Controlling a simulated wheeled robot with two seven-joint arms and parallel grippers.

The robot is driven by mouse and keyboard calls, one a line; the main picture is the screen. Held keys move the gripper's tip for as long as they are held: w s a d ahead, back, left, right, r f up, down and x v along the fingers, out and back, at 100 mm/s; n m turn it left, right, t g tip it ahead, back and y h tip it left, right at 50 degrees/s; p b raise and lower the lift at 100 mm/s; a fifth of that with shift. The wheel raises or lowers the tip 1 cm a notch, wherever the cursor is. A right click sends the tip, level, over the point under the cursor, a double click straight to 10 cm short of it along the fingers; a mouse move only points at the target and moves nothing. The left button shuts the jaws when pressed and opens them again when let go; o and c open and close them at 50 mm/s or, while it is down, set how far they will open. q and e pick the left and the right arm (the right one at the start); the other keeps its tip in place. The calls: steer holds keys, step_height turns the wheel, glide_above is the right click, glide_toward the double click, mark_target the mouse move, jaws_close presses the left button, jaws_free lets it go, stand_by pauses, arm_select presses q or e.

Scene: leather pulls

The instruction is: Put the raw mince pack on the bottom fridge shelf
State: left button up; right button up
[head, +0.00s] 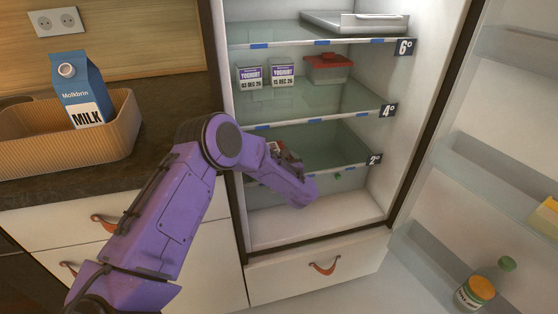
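The open fridge has glass shelves marked 6°, 4° and 2°. The lowest glass shelf (335,148) carries the 2° tag. My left arm reaches into the fridge in front of this shelf, its purple wrist bent down across the left part of the shelf's front edge. The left gripper's fingers are hidden behind the wrist, so its opening and any hold cannot be told. A small red and white thing (279,147) shows just behind the forearm, mostly hidden. I cannot tell whether it is the raw mince pack. My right gripper is not in view.
Two yoghurt pots (265,76) and a red-lidded box (328,67) stand on the 4° shelf. A metal tray (355,22) lies on the top shelf. The open door (480,130) holds bottles at right. A milk carton (82,92) stands in a basket (60,160) on the counter.

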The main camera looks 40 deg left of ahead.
arm_select(q)
steer(key=shift+f, duration=0.1)
steer(key=o, duration=1.1)
steer(key=shift+s+d+r, duration=0.15)
steer(key=shift+d+r, duration=0.05)
steer(key=v, duration=1.2)
steer(key=s+d+f+m+h, duration=0.1)
steer(key=s+f+m+h, duration=0.2)
steer(key=s+f+m, duration=0.5)
steer(key=s+d+f+m+h, duration=0.25)
steer(key=s+f+m, duration=0.25)
steer(key=f+m, duration=0.6)
steer(key=s+f+m+g+h, duration=0.1)
steer(key=s+f+m+g, duration=0.1)
steer(key=s+m, duration=0.5)
steer(key=s+a+f+m+g+h, duration=0.1)
steer(key=s+f+m+g, duration=0.1)
steer(key=s+m, duration=0.5)
steer(key=s+f+m+g+h, duration=0.2)
steer(key=s+m, duration=0.5)
steer(key=s, duration=0.2)
steer(key=shift+s+a+f+g, duration=0.15)
steer(key=shift+s+a+g, duration=0.05)
steer(key=shift+s+g, duration=0.15)
